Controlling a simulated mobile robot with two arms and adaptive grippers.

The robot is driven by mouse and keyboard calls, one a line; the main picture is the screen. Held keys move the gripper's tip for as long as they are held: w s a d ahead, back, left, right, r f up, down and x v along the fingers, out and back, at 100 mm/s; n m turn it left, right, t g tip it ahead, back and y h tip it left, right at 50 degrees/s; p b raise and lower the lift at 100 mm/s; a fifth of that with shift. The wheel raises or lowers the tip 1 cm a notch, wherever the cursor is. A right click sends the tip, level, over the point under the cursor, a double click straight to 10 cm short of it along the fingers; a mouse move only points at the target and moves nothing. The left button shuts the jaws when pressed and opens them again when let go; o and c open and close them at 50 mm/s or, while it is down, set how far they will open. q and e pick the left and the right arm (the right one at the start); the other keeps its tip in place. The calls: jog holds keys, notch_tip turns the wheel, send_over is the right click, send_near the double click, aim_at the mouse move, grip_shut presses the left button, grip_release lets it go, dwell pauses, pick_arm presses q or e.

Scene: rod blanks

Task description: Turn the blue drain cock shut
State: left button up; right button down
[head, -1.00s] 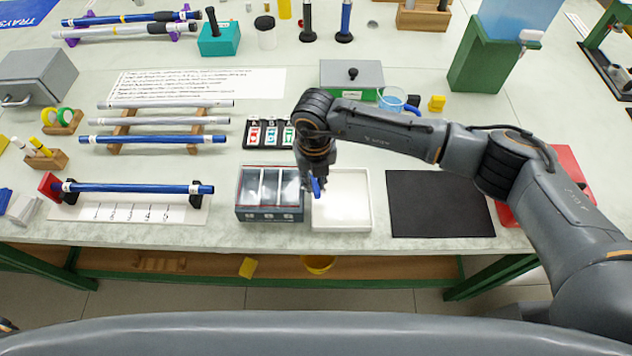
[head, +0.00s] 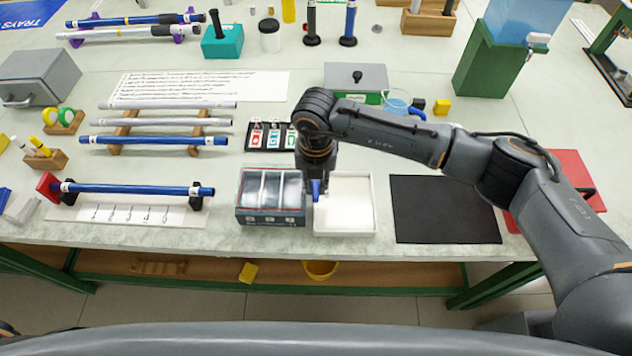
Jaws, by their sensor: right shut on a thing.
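My right gripper (head: 317,182) points down at the left edge of the white tray (head: 345,232), beside the grey compartment box (head: 270,219). It is shut on a small blue piece (head: 317,189), which looks like the blue drain cock. The piece stands nearly upright between the fingers; its lower end shows near the tray's left wall. The gripper and wrist hide most of it, and I cannot tell what it is fixed to or how far it is turned. My left gripper is not in view.
A black mat (head: 445,210) lies right of the tray, with a red item (head: 573,172) beyond it. Blue and grey rods lie on racks (head: 118,131) at left. A labelled card holder (head: 268,136), a grey-lidded box (head: 355,77) and a jug (head: 396,100) stand behind.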

jog(key=c, duration=1.3)
grip_release()
